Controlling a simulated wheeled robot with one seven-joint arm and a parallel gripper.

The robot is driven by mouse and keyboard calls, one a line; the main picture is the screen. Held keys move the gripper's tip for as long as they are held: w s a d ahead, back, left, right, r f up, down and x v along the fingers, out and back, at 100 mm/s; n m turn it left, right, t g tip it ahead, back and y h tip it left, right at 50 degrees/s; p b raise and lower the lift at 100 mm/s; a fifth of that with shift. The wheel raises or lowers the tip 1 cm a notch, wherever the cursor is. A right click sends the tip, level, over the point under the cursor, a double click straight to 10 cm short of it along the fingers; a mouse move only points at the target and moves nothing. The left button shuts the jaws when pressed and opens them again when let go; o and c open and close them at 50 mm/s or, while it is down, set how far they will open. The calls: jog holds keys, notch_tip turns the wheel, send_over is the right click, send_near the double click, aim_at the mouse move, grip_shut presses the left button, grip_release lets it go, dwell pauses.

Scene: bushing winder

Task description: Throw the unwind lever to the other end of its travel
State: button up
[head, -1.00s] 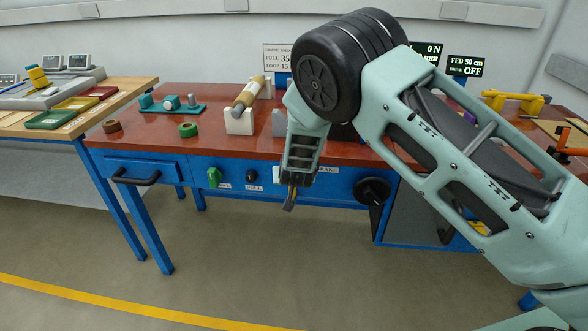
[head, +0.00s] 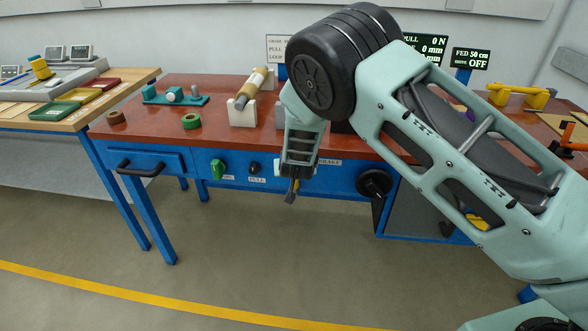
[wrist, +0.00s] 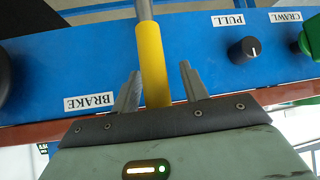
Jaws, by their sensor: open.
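A lever with a yellow grip and grey rod (wrist: 153,62) stands out from the blue front panel, beside the BRAKE label (wrist: 90,102) in the wrist view. I take it as the unwind lever; no label reading "unwind" is visible. My gripper (wrist: 158,84) is open, one finger on each side of the yellow grip, with small gaps visible. The lever's lower part is hidden behind the gripper's body. In the head view my gripper (head: 292,190) hangs in front of the panel below the bench top, and it mostly hides the lever.
A black PULL knob (wrist: 245,50) and a green CRAWL knob (wrist: 309,38) sit along the panel. A black crank (head: 374,184) is right of my gripper. A drawer handle (head: 139,169) juts out at left. The red bench top (head: 160,122) is above; floor in front is clear.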

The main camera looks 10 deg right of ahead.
jog(key=v, duration=1.7)
jog(key=shift+r, duration=0.15)
